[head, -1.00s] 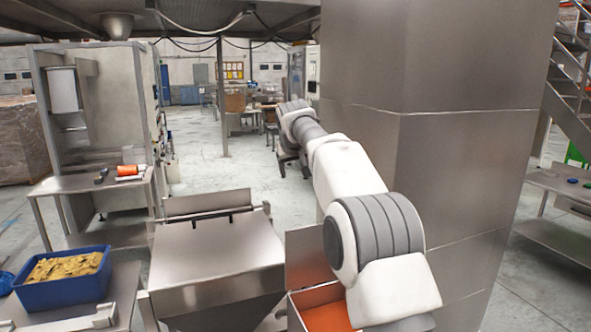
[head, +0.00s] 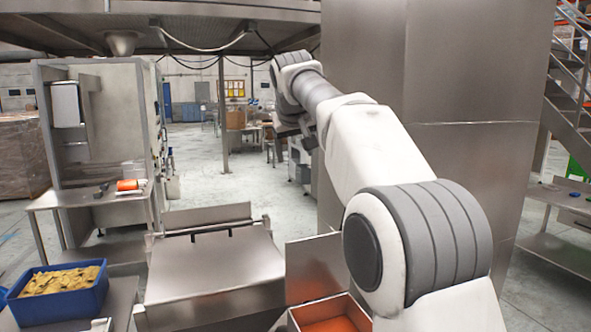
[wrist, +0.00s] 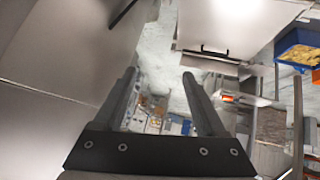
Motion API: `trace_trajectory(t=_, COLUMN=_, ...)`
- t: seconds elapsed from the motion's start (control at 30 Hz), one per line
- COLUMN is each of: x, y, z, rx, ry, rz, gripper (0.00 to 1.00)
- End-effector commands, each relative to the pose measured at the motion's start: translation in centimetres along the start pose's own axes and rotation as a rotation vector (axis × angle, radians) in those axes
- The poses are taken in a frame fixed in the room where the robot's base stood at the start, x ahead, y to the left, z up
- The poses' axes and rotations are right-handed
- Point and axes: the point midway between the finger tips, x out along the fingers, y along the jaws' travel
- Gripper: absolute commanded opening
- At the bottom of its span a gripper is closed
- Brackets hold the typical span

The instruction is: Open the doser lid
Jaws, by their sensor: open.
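A steel hopper with a broad, flat, shut lid (head: 212,262) stands at lower centre in the head view; I take it as the doser, but cannot be sure. A black handle bar runs along its far edge, before an upright steel panel (head: 207,215). In the wrist view, a pale lid-like panel (wrist: 235,28) with a black handle (wrist: 212,53) lies at the upper right, beyond the fingers. My gripper (wrist: 160,78) is open and empty, its fingers apart over floor. In the head view, my gripper (head: 290,128) is up beyond the hopper, partly hidden, touching nothing visible.
A tall steel column (head: 470,95) stands close right of my arm. An open orange-lined box (head: 322,312) sits right of the hopper. A blue crate of yellowish pieces (head: 62,300) is at left, near a steel side table (head: 90,196). Open floor lies behind the hopper.

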Motion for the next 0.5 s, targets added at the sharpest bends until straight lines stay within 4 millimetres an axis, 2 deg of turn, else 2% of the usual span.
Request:
trace_trajectory(t=0.1, x=-2.1, y=0.0, z=0.0, rx=0.000, ry=0.002, rz=0.000, gripper=0.73)
trace_trajectory(t=0.2, x=-3.1, y=0.0, z=0.0, rx=0.000, ry=0.002, rz=0.001, gripper=0.73)
trace_trajectory(t=0.5, x=-3.8, y=0.0, z=0.0, rx=0.000, ry=0.000, rz=0.001, gripper=0.73)
